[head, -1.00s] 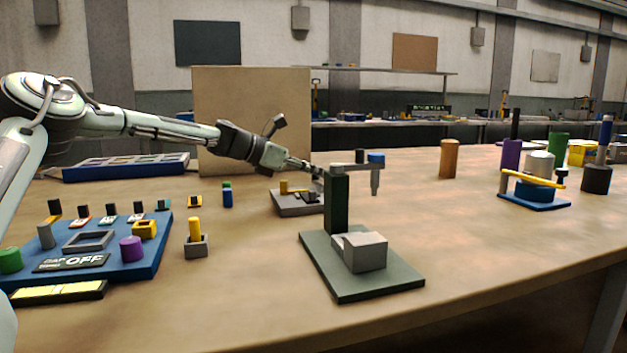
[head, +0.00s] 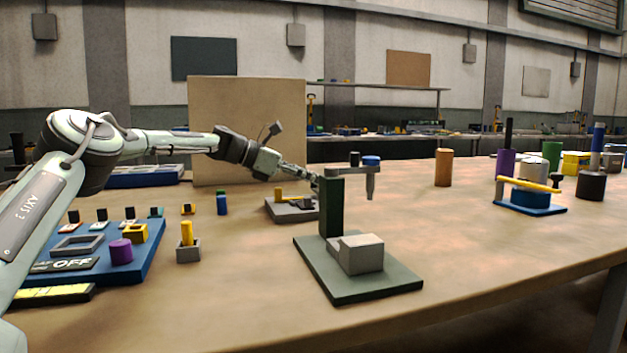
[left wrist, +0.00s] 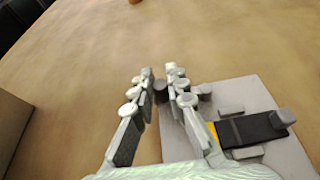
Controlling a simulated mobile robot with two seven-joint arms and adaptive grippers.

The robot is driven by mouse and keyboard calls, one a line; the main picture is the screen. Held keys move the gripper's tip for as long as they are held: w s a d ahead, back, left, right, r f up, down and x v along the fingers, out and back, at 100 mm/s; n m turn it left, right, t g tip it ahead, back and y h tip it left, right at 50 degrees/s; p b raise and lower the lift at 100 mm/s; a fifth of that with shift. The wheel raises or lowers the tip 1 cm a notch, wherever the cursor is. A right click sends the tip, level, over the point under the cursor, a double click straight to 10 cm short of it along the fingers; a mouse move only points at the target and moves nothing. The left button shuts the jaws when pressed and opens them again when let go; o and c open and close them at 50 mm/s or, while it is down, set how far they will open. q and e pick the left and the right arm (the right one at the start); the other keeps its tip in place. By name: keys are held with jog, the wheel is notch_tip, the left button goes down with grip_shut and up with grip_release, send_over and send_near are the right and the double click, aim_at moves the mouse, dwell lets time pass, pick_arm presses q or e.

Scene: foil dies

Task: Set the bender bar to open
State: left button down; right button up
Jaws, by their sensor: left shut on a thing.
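The bender appears to be the low grey fixture (head: 279,212) with a yellow piece (head: 281,195) on top, behind the green press. In the left wrist view its grey plate (left wrist: 262,92) carries a black block (left wrist: 250,129), a yellow strip and grey knobs. My left gripper (head: 314,180) reaches over the fixture's right side, partly behind the press arm. In the left wrist view its fingers (left wrist: 160,76) are closed around a dark knob (left wrist: 160,88) at the plate's edge, which seems to belong to the bender bar. The bar's angle is mostly hidden. My right gripper is out of view.
The green press (head: 333,208) with its grey block stands close in front of the fixture. A tan panel (head: 248,125) stands behind my left arm. A blue board (head: 145,250) with parts lies left. A blue stand with a yellow bar (head: 528,184) is right. The front-right table is clear.

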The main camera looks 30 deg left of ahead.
pick_arm(q)
jog(key=c, duration=1.5)
grip_release()
jog(key=shift+d, duration=0.1)
jog(key=shift+r, duration=0.1)
jog(key=v, duration=1.1)
jog(key=shift+s+a+r, duration=0.1)
jog(key=shift+s+a, duration=0.2)
jog(key=shift+a, duration=0.1)
